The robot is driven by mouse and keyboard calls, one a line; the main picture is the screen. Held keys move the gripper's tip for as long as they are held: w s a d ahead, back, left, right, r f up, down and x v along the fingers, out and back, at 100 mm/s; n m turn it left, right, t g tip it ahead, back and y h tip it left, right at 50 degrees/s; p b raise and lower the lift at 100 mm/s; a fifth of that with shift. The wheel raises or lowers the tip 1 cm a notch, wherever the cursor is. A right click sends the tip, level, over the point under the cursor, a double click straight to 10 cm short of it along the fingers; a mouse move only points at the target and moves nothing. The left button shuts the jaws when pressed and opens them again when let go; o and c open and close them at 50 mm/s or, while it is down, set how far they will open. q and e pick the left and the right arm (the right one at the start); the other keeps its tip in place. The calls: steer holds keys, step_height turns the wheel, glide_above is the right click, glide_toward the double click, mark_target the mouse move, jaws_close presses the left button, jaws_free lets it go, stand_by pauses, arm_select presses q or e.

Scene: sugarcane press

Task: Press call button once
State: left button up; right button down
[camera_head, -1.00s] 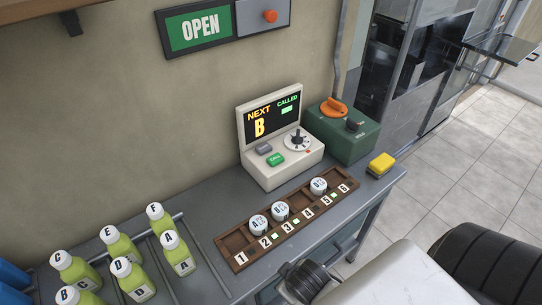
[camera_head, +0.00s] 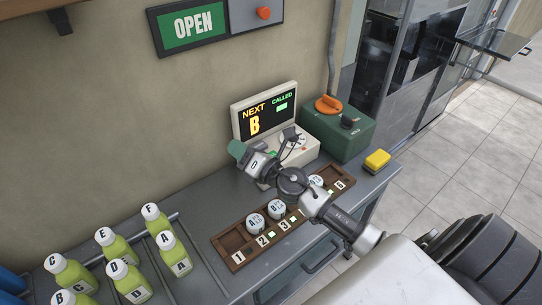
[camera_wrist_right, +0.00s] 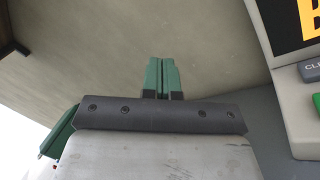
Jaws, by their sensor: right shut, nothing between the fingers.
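The call console (camera_head: 247,112) is a white box with a screen reading NEXT B and CALLED with a small green mark. Its green call button is mostly hidden behind my right arm in the head view. The green button (camera_wrist_right: 316,131) is cut by the right edge of the right wrist view, below a grey button (camera_wrist_right: 312,70). My right gripper (camera_head: 237,149) has green fingers, and they are closed together and empty in the wrist view (camera_wrist_right: 162,75). It is in front of the console's left side. Contact with the button does not show. My left gripper is out of view.
A wooden numbered rack (camera_head: 228,241) holds several white-lidded cups under my right arm. Green-yellow bottles (camera_head: 118,248) stand at left. A green box with an orange knob (camera_head: 350,135) and a yellow block (camera_head: 377,160) are right of the console.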

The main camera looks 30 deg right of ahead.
steer(key=w+d+f+n+g+h, duration=0.1)
steer(key=w+d+n+g+h, duration=0.1)
steer(key=d+n+g, duration=0.3)
steer(key=w+d+n+g+h, duration=0.2)
steer(key=d+n, duration=0.6)
steer(key=n, duration=0.4)
steer(key=w+g, duration=0.1)
steer(key=g, duration=0.1)
steer(key=shift+w+d+f+n+g, duration=0.15)
steer(key=shift+w+f+n+g, duration=0.15)
steer(key=shift+f+g, duration=0.1)
step_height(320, 180, down, 8)
steer(key=b, duration=0.5)
steer(key=shift+r, duration=0.1)
steer(key=shift+f+b, duration=0.35)
steer(key=shift+f, duration=0.2)
steer(key=shift+f+b, duration=0.35)
steer(key=shift+b, duration=0.15)
